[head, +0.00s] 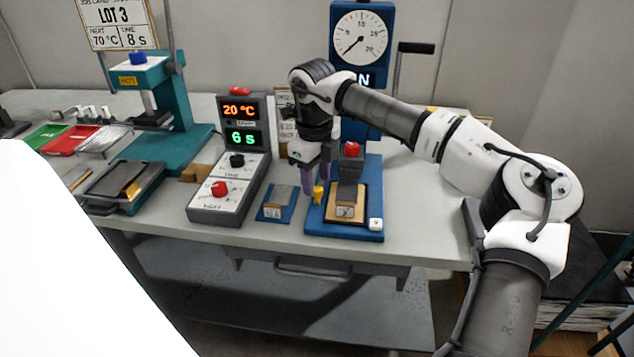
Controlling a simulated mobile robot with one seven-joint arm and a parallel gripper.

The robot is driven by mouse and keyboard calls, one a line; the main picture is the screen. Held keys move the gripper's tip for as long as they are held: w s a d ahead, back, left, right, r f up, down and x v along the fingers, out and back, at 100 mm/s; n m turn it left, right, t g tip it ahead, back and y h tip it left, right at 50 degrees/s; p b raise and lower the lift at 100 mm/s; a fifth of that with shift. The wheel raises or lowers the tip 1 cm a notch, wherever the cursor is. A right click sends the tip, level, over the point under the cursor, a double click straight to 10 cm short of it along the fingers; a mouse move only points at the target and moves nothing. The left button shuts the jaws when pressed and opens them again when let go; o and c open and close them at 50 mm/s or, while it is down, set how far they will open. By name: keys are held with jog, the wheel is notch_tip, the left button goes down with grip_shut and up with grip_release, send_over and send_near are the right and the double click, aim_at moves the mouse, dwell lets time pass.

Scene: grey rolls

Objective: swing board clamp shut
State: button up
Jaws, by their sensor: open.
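A blue-based press (371,225) stands on the bench under the dial gauge, with a wooden block (346,212) and a dark part topped by a red knob (352,149). A small yellow piece (318,195) stands at the left edge of its base; it may be the board clamp's handle, but I cannot tell how far the clamp is swung. My gripper (315,187) points down, open, just above and around the yellow piece. I cannot tell whether the fingers touch it.
A control box (230,201) reading 20 °C and 6 s stands to the left. A small blue plate with a block (278,205) lies between. A teal press (172,100), dark tray (122,187) and coloured trays (72,141) are farther left. Bench front is clear.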

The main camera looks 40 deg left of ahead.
aim_at(320, 188)
jog(key=shift+f, duration=1.1)
grip_shut()
